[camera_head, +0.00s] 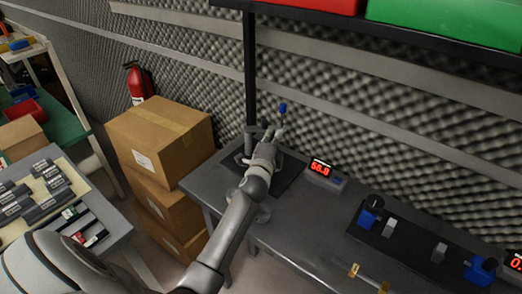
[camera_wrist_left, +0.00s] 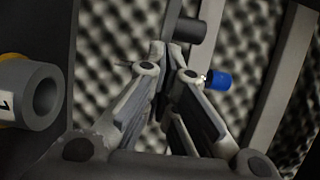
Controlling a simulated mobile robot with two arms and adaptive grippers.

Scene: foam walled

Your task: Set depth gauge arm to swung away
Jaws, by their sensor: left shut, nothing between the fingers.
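The depth gauge arm is hard to make out; a blue knob (camera_head: 283,108), which looks like its end, shows just beyond my fingertips. The same blue knob (camera_wrist_left: 217,80) is in the left wrist view, close to the right of the right-hand finger; I cannot tell whether they touch. My left gripper (camera_head: 275,133) reaches over the back left of the grey bench and hides part of what stands there. In the left wrist view my left gripper (camera_wrist_left: 167,50) has its fingertips together with nothing between them. My right gripper is out of view.
The grey bench (camera_head: 285,235) holds a red digital display (camera_head: 321,167) and blue-handled fixtures (camera_head: 370,212) on a dark strip. A dark upright post (camera_head: 250,70) and the foam wall (camera_head: 360,110) stand behind. Stacked cardboard boxes (camera_head: 160,130) stand to the left.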

